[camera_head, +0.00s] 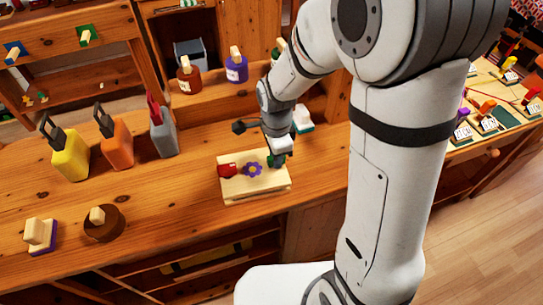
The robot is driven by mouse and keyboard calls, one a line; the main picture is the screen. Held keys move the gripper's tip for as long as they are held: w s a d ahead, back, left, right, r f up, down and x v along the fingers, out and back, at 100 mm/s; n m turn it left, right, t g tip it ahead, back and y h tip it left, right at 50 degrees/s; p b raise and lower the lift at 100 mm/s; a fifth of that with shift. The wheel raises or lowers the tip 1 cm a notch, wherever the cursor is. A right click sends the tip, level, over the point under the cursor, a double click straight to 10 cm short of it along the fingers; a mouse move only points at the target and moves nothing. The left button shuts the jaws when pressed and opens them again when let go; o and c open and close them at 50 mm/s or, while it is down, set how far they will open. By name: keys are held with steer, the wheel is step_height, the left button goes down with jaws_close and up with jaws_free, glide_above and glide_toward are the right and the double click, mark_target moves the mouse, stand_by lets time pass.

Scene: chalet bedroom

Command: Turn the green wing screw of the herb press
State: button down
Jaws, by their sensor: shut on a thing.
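The herb press (235,188) is a light wooden block on the wooden bench, near the middle of the camera_head view. On its top are a red screw (227,170) at the left, a purple flower-shaped piece (253,169) in the middle and the green wing screw (272,160) at the back right. My gripper (279,152) reaches down over the green wing screw and is shut on it. The gripper and wrist hide most of the screw, so its wing angle cannot be told.
Yellow (70,154), orange (116,143) and grey (163,135) containers stand at the left. A round brown piece (104,228) and a small block on a purple base (40,236) lie at the front left. Brown (189,78) and purple (237,69) jars stand behind.

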stand_by(0.3)
steer(key=c, duration=1.3)
jaws_free()
step_height(320, 180, up, 8)
steer(key=shift+f, duration=0.1)
